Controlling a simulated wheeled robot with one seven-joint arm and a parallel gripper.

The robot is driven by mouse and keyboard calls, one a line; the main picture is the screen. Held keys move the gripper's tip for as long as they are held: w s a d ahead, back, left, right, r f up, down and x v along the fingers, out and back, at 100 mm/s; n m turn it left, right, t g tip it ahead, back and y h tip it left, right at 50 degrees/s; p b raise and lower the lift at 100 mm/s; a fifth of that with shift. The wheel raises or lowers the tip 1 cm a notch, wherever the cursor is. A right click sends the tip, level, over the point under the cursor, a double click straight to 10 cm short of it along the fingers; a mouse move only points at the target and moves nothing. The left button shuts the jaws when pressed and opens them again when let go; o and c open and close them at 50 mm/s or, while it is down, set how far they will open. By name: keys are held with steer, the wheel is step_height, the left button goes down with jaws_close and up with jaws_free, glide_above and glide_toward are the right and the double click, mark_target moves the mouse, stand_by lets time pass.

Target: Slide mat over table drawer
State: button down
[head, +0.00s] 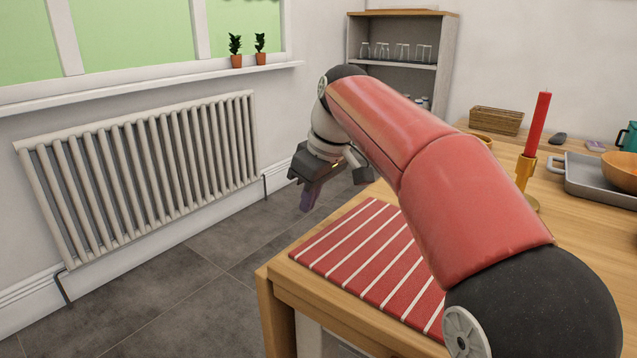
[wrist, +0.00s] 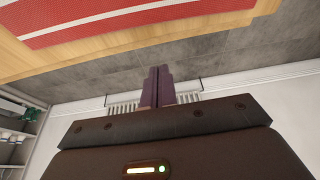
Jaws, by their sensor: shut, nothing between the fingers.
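A red mat with white stripes (head: 372,256) lies flat on the near left end of the wooden table (head: 285,290). My arm hides part of its right side. The mat also shows at the top left of the wrist view (wrist: 110,22), with the table edge (wrist: 150,42) beside it. My gripper (head: 309,196) is beyond the table's left edge, over the floor, apart from the mat. Its purple fingers (wrist: 159,85) are together and empty. I cannot make out a table drawer; the front of the table is partly hidden by my arm.
A brass holder with a red candle (head: 534,140), a grey tray (head: 590,180) with an orange bowl (head: 620,170) and a wicker basket (head: 496,121) stand on the table. A radiator (head: 145,170) lines the left wall. The floor between is clear.

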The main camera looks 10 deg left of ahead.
mark_target(320, 225)
steer(key=shift+x, duration=0.9)
steer(key=d, duration=0.1)
steer(key=s+d, duration=0.1)
steer(key=d, duration=0.1)
steer(key=shift+s+d+r+b, duration=0.15)
steer(key=shift+d+b, duration=0.05)
steer(key=shift+b, duration=0.2)
steer(key=shift+s+d, duration=0.1)
steer(key=shift+d, duration=0.15)
